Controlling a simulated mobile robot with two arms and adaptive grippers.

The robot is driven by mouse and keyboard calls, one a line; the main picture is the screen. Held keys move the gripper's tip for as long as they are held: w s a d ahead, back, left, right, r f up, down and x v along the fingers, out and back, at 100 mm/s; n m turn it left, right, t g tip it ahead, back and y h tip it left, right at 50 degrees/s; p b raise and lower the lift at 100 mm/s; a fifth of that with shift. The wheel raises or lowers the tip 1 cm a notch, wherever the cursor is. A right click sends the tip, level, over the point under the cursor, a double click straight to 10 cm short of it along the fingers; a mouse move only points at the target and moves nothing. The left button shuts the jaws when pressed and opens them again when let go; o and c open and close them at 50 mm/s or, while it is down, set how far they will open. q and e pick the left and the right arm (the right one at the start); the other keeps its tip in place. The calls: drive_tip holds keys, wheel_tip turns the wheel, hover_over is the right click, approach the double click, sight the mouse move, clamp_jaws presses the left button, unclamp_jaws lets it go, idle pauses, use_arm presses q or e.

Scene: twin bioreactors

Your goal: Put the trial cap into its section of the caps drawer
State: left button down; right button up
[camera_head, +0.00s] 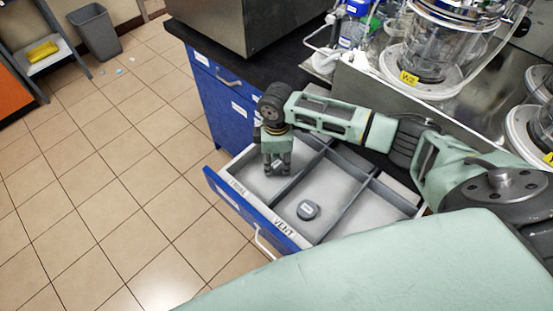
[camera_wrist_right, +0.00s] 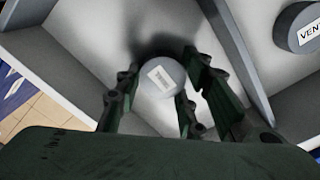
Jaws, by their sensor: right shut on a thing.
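The caps drawer (camera_head: 258,206) is pulled out, with grey dividers between its sections. My right gripper (camera_head: 277,168) points down inside the front left section, whose front label is too small to read surely. It is shut on a round grey cap (camera_wrist_right: 160,79) with a white label, seen between the fingers in the right wrist view. The cap is low in the section, with a dark shadow on the floor beside it; I cannot tell whether it touches the floor. The label's print is unreadable. My left gripper is not in view.
A vent cap (camera_head: 307,210) lies in the neighbouring section labelled VENT; it also shows in the right wrist view (camera_wrist_right: 298,27). A divider (camera_wrist_right: 238,60) stands close to the fingers. Glass bioreactors (camera_head: 432,45) stand on the bench behind. Other visible sections look empty.

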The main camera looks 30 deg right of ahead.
sight(276, 163)
drive_tip(key=shift+f, duration=0.15)
drive_tip(key=o, duration=0.8)
wheel_tip(276, 163, up, 12)
drive_tip(key=shift+r, duration=0.2)
